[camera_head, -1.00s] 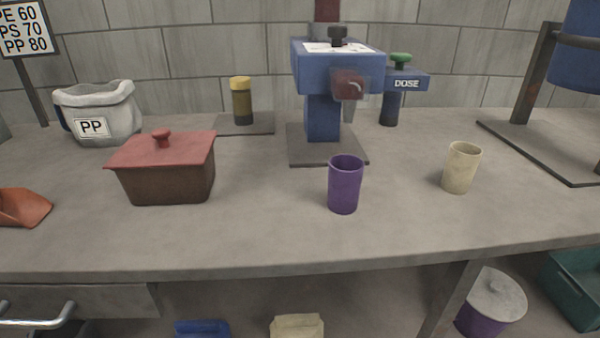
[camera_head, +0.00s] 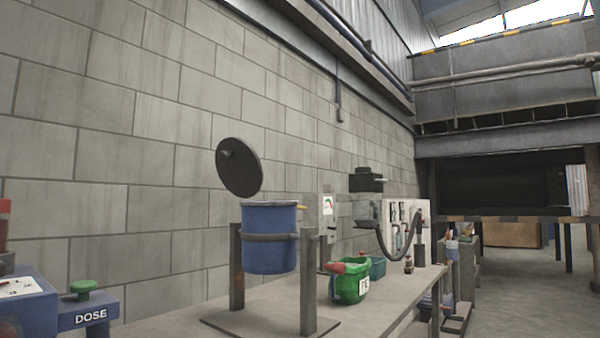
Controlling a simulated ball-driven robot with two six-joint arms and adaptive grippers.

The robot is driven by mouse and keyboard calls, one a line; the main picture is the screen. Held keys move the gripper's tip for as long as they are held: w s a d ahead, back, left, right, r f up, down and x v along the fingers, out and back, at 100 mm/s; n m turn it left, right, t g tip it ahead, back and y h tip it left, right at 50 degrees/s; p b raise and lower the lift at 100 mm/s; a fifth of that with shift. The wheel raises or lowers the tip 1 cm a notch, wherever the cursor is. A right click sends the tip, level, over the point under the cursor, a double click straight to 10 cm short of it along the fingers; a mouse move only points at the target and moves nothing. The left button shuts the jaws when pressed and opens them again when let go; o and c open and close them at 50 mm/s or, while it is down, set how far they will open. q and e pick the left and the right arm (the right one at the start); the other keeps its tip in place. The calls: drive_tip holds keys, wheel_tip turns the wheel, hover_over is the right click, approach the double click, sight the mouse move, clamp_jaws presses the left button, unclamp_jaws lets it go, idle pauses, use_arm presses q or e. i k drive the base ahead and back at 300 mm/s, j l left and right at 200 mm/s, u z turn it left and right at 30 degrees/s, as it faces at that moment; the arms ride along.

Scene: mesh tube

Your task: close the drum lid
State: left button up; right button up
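The blue drum (camera_head: 270,240) hangs in a dark upright frame on the bench, right of the blue dosing unit. Its round black lid (camera_head: 239,167) stands raised and tilted above the left part of the drum's rim, with a small knob on its face. The drum's mouth is uncovered. Neither of my grippers shows in the head view.
The dark frame posts (camera_head: 308,281) flank the drum. A green bucket (camera_head: 351,284) with a red part stands to the right on the bench (camera_head: 270,315), with a teal bin (camera_head: 377,268) behind it. The blue DOSE unit (camera_head: 92,314) is at lower left. A block wall (camera_head: 150,130) rises behind.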

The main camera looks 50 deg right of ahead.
sight(238, 166)
drive_tip(key=z, duration=1.2)
